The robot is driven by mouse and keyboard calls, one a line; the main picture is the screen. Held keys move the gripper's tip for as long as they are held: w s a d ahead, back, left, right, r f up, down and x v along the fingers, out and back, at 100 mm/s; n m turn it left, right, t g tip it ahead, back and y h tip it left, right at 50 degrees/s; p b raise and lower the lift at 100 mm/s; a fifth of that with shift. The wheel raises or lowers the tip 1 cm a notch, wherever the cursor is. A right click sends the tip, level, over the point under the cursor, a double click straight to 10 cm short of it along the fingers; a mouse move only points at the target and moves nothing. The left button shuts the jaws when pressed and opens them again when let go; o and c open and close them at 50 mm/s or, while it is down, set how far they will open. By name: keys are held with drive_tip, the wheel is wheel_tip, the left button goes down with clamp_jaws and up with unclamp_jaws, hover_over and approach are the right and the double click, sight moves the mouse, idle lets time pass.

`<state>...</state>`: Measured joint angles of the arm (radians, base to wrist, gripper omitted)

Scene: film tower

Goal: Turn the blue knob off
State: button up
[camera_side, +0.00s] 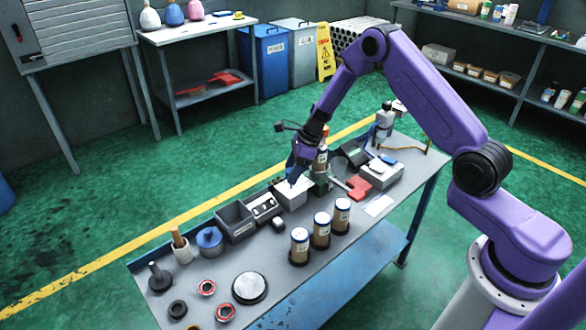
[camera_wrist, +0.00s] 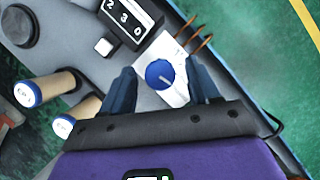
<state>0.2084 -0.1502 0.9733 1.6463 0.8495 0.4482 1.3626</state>
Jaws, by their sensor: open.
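The blue knob (camera_wrist: 160,74) is round with a pale pointer line on its face. It sits on the white top plate of a box (camera_wrist: 176,97). In the wrist view my gripper (camera_wrist: 161,66) is open, with one dark blue finger on each side of the knob and a visible gap to each. How high the fingertips are above the plate I cannot tell. In the side view my gripper (camera_side: 292,179) points down at the pale box (camera_side: 292,196) near the table's far edge. There the fingers mostly hide the knob.
A box with number windows (camera_wrist: 128,18) and a small white cube (camera_wrist: 104,47) stand near the knob's box. Copper-coloured prongs (camera_wrist: 196,40) stick out beside it. Several brown canisters (camera_side: 321,229) stand towards the front edge. A grey bin (camera_side: 235,221) is left, a red tool (camera_side: 358,187) right.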

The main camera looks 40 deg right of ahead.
drive_tip(key=c, duration=1)
drive_tip(key=shift+c, duration=0.2)
drive_tip(key=shift+n, duration=0.4)
drive_tip(key=n, duration=0.2)
drive_tip(key=n+g, duration=0.1)
drive_tip(key=shift+w+d+n+g+y, duration=0.1)
drive_tip(key=shift+n+g+y, duration=0.2)
drive_tip(key=shift+n, duration=0.1)
drive_tip(key=n+g, duration=0.1)
drive_tip(key=n, duration=0.2)
drive_tip(key=shift+w+n, duration=0.1)
drive_tip(key=shift+n, duration=0.2)
drive_tip(key=n+g, duration=0.2)
drive_tip(key=n, duration=0.2)
drive_tip(key=shift+w, duration=0.1)
drive_tip(key=shift+n+g+h, duration=0.6)
drive_tip(key=shift+n, duration=1.3)
drive_tip(key=shift+w, duration=0.1)
